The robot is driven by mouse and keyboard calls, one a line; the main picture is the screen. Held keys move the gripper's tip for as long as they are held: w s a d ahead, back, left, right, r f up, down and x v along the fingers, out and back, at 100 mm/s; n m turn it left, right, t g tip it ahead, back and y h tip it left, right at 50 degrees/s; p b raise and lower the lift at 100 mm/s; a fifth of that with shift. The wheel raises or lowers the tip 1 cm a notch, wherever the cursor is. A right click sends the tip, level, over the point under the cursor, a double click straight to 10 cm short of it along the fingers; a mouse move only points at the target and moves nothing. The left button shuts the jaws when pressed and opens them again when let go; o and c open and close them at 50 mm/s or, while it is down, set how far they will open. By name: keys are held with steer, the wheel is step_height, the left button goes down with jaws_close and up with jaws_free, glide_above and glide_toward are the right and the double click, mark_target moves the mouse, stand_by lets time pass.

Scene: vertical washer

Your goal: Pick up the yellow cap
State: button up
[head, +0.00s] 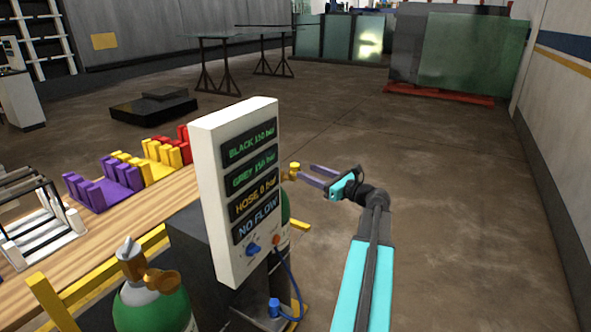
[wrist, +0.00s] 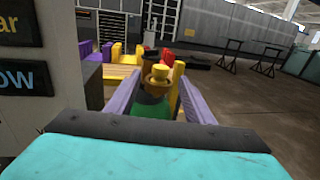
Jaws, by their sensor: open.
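The yellow cap (head: 294,169) shows just right of the white panel in the head view. In the wrist view the yellow cap (wrist: 160,73) stands on top of a brass valve above a green cylinder (wrist: 150,106). My gripper (head: 304,171) is open, its two purple fingers pointing left toward the cap. In the wrist view my gripper (wrist: 159,80) has one finger on each side of the line to the cap and nothing held. Whether a finger touches the cap or valve cannot be told. The panel hides much of that cylinder in the head view.
The white panel (head: 236,190) reads "NO FLOW" and stands close left of my gripper. A second green cylinder (head: 152,308) with a brass valve is nearer. A wooden bench (head: 110,235) holds purple, yellow and red racks. A blue hose (head: 290,285) hangs below the panel. Floor at right is clear.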

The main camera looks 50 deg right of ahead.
mark_target(298, 166)
steer(key=shift+w, duration=1.25)
steer(key=shift+w+r+p, duration=0.2)
steer(key=shift+w+p, duration=0.35)
steer(key=shift+w, duration=0.15)
steer(key=shift+w+a+p, duration=0.1)
steer(key=shift+w+p, duration=0.5)
steer(key=shift+w, duration=1.3)
steer(key=c, duration=1.1)
steer(key=shift+c, duration=0.2)
